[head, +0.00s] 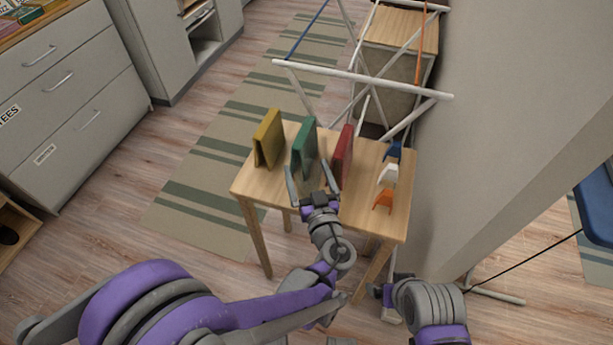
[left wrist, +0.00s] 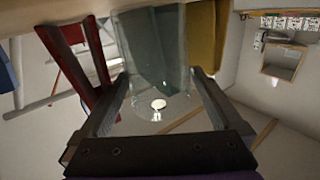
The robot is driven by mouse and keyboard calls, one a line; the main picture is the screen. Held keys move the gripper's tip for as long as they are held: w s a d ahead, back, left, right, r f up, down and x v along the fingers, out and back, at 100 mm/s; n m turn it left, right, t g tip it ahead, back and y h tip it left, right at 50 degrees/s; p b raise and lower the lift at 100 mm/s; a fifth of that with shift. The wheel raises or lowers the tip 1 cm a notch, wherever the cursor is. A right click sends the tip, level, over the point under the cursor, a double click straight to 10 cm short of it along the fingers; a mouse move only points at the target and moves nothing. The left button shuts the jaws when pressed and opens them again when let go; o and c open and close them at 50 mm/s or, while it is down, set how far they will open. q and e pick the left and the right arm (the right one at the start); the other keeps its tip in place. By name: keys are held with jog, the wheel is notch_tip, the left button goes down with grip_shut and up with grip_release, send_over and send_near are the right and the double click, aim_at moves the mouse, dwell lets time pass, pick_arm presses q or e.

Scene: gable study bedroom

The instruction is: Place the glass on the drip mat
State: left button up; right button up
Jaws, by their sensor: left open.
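My left gripper (head: 311,184) is at the near edge of a small wooden table, pointing at the green stand-up piece. Its jaws are open. In the left wrist view a clear, see-through glass (left wrist: 150,90) shows between the two spread fingers, with a small white spot near its round end. I cannot tell whether the fingers touch it. In the head view the glass is too faint to make out. My right arm (head: 430,305) is low at the right, and its fingers are not clear. I cannot make out a drip mat in either view.
The wooden table (head: 252,186) bears yellow (head: 268,138), green (head: 303,148) and red (head: 343,155) upright folded pieces. Small blue (head: 393,151), white (head: 388,174) and orange (head: 383,200) pieces line its right side. A white rack (head: 365,77) stands behind, a wall at the right.

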pick_arm(q)
jog(key=shift+s+r, duration=0.1)
jog(key=shift+s, duration=0.1)
jog(key=shift+c, duration=1.4)
jog(key=c, duration=1)
jog(key=shift+r, duration=0.1)
jog(key=shift+c, duration=0.2)
